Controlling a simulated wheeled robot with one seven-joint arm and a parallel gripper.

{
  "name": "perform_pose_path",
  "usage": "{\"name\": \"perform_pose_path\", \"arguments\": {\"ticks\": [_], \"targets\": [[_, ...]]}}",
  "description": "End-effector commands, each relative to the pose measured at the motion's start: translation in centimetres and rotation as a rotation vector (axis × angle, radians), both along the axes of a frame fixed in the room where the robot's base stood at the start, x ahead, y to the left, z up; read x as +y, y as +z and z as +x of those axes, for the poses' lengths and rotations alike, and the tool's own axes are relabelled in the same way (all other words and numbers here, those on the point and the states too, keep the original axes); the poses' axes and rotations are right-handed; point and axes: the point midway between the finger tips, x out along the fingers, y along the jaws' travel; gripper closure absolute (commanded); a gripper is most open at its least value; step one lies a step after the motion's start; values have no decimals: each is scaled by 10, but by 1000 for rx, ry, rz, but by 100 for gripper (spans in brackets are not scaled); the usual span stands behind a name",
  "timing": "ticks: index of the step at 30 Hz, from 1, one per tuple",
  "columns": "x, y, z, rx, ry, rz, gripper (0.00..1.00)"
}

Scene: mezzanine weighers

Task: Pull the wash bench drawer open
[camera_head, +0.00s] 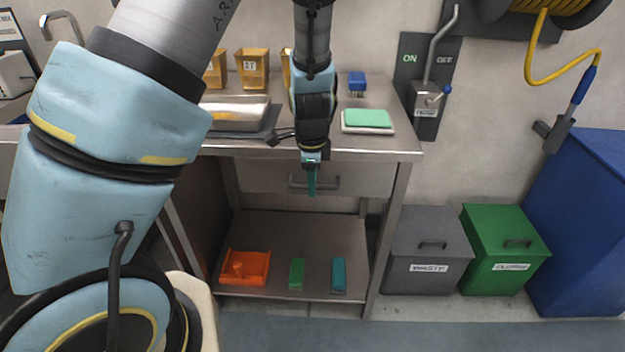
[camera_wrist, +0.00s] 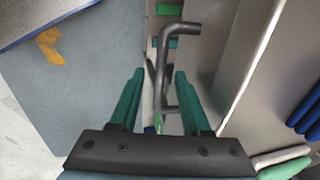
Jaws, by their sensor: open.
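The wash bench (camera_head: 405,150) is a steel table with a grey drawer (camera_head: 365,179) below its top. The drawer front looks flush with the bench, so it appears shut. Its dark bar handle (camera_head: 331,183) is partly hidden behind my gripper (camera_head: 312,182), which points down in front of it. In the wrist view, the handle (camera_wrist: 163,60) lies between and just beyond the tips of the two green fingers of my gripper (camera_wrist: 158,76). The fingers are open and spread on either side of the handle. I cannot tell whether either finger touches it.
A green sponge (camera_head: 367,118), a metal tray (camera_head: 236,110) and yellow cups (camera_head: 252,68) stand on the bench. An orange caddy (camera_head: 245,266) and two green blocks sit on the lower shelf (camera_head: 320,235). Grey (camera_head: 425,260) and green (camera_head: 502,255) bins stand right. Floor in front looks clear.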

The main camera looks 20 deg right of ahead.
Motion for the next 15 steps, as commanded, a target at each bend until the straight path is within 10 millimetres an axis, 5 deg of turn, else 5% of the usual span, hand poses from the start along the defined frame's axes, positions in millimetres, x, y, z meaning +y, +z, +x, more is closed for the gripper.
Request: {"name": "perform_pose_path", "arguments": {"ticks": [4, 15], "targets": [[0, 0, 0, 0, 0, 0, 55], [0, 0, 0, 0, -1, 0, 97]]}}
